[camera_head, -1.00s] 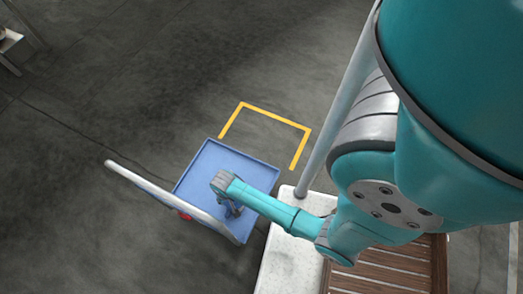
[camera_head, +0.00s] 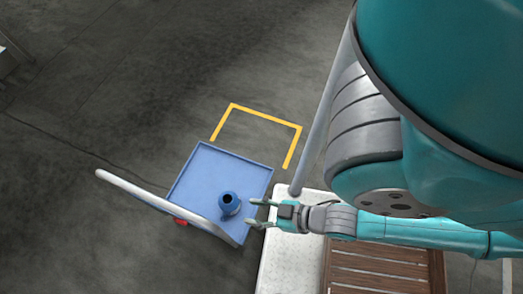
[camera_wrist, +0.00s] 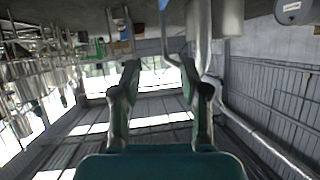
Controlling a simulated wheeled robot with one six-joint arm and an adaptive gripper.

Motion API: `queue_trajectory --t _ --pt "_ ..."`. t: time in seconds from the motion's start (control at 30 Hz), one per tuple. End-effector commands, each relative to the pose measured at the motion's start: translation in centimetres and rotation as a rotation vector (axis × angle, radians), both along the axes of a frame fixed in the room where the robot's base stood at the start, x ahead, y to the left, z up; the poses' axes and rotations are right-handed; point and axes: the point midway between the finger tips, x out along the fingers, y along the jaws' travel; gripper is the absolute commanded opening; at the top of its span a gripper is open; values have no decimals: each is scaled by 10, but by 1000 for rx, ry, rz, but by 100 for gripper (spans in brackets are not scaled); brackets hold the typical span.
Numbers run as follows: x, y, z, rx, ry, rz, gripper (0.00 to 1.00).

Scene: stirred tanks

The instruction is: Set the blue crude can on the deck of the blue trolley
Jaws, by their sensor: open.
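The blue crude can (camera_head: 229,204) stands upright on the deck of the blue trolley (camera_head: 208,172), near the deck's lower right part, with its dark round opening facing up. My gripper (camera_head: 258,213) is open and empty, just right of the can in the head view and apart from it. In the wrist view my gripper (camera_wrist: 160,82) shows two spread fingers with nothing between them. That view looks out across the hall, and I cannot make out the can or the trolley in it.
The trolley's pale push handle (camera_head: 150,193) runs along its left side. A yellow floor marking (camera_head: 262,115) lies behind the trolley. A light platform (camera_head: 288,262) with brown wooden slats (camera_head: 375,272) is at the lower right. The floor left of the trolley is clear.

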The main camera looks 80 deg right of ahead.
Motion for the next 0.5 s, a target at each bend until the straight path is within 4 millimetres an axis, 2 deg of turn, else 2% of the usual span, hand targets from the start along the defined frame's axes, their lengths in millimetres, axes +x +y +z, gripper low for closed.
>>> queue_trajectory --t 0.03,0.1,0.2,0.3,0.5 --pt "-7 2 23 -16 -36 18 45" --pt "-10 3 49 -36 -85 37 45" --pt "-14 5 76 -55 -134 54 45" --pt "-15 5 89 -65 -159 62 45" --pt "-15 6 91 -66 -165 63 45"
